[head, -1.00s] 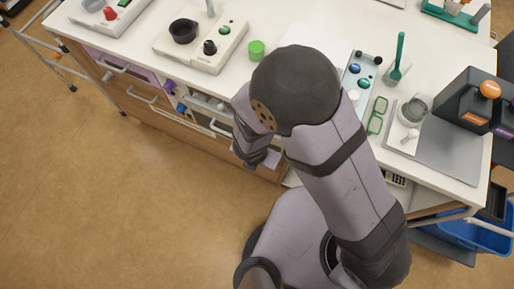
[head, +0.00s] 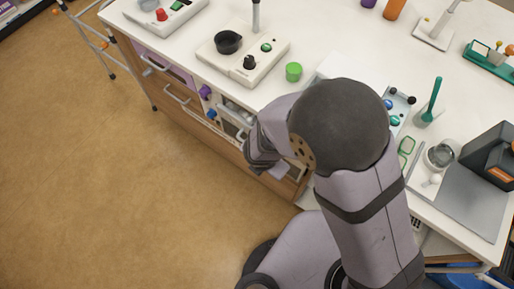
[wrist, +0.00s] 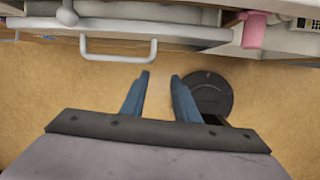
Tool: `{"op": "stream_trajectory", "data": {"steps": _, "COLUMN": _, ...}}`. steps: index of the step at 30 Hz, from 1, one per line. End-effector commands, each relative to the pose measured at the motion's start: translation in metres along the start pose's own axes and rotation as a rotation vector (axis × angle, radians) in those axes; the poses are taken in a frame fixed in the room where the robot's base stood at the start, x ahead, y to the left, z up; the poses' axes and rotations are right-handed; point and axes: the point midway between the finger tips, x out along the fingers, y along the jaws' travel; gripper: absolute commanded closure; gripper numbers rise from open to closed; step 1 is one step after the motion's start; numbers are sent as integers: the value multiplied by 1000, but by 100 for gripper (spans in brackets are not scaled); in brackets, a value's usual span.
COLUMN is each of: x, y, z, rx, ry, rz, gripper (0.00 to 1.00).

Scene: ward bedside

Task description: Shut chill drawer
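A pale drawer (head: 235,116) stands out from the front of the counter in the head view, just behind my gripper and partly hidden by it. In the wrist view a pale grey front with a bar handle (wrist: 118,59) lies across the top, ahead of my fingers. I take this for the chill drawer, but no label can be read. My gripper (wrist: 161,75) has its two blue fingers apart with only floor between them. The fingertips are below the handle in the picture and do not touch it. In the head view my gripper (head: 258,165) is beside the counter front, its fingertips unclear.
Wooden drawers (head: 184,101) with bar handles and a purple-fronted drawer (head: 162,66) lie to the left. Purple and blue knobs stick out near the pale drawer. A green cup (head: 293,72) stands on the counter (head: 330,35). A pink item (wrist: 256,30) hangs at the wrist view's upper right.

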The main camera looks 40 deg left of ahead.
Motion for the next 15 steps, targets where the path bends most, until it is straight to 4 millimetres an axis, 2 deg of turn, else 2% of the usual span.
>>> {"op": "stream_trajectory", "data": {"steps": 1, "x": 3, "y": 24, "z": 6, "rx": 67, "ry": -11, "rz": 32, "gripper": 72}}
{"op": "stream_trajectory", "data": {"steps": 3, "x": -2, "y": 54, "z": 18, "rx": 223, "ry": -23, "rz": 60, "gripper": 72}}
{"op": "stream_trajectory", "data": {"steps": 7, "x": -18, "y": 93, "z": 35, "rx": 605, "ry": -15, "rz": 72, "gripper": 72}}
{"op": "stream_trajectory", "data": {"steps": 11, "x": -36, "y": 111, "z": 36, "rx": 1004, "ry": 23, "rz": 32, "gripper": 72}}
{"op": "stream_trajectory", "data": {"steps": 15, "x": -41, "y": 101, "z": 25, "rx": 1306, "ry": 35, "rz": -64, "gripper": 72}}
